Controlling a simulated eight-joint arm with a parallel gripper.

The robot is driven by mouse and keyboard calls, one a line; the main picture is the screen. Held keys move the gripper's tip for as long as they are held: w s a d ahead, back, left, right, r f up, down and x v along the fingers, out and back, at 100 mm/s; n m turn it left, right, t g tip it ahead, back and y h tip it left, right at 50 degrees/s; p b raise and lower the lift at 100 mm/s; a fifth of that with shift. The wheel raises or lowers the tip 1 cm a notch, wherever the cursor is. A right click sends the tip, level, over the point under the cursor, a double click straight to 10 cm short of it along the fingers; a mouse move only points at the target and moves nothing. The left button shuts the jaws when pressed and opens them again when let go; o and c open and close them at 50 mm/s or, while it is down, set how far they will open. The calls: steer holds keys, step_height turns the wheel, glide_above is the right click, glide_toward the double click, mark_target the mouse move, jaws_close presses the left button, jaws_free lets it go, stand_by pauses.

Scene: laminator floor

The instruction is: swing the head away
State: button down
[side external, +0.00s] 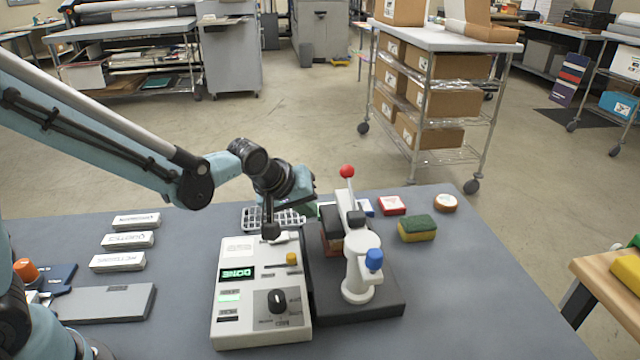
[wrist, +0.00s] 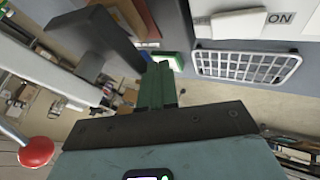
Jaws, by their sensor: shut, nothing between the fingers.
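The press stands on a dark base (side external: 385,309) on the grey table. Its white post (side external: 356,278) carries a blue knob (side external: 374,258). The white head arm (side external: 342,203) reaches back from the post, with a dark block beside it and a red ball handle (side external: 347,171). The red ball also shows in the wrist view (wrist: 37,151), left of my gripper. My gripper (wrist: 159,72) is shut and empty, its green fingers together. In the side view, its teal body (side external: 301,184) is left of the head arm; its fingertips are mostly hidden there. I cannot tell whether it touches the press.
A control box (side external: 232,325) reading DONE stands left of the press. A wire tray (side external: 262,218) lies behind it. A sponge (side external: 417,229) and a red box (side external: 392,205) lie right of the press. Labelled blocks (side external: 118,262) lie left. The right front table is clear.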

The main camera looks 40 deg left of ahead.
steer(key=shift+w+d+m+h, duration=0.3)
steer(key=shift+w+m, duration=0.2)
steer(key=shift+w, duration=0.3)
steer(key=w+d+m+g+h, duration=0.1)
steer(key=w+d+m, duration=0.2)
steer(key=w+d+m+h, duration=0.2)
steer(key=w+d, duration=0.1)
steer(key=shift+w+m+g, duration=0.2)
steer(key=shift+m+g, duration=0.2)
steer(key=w+d+m+g+h, duration=0.2)
steer(key=d+m, duration=0.5)
steer(key=d, duration=0.4)
steer(key=shift+w+d+g+h, duration=0.3)
steer(key=shift+d+g, duration=0.05)
steer(key=shift+g, duration=0.45)
steer(key=shift+d, duration=0.1)
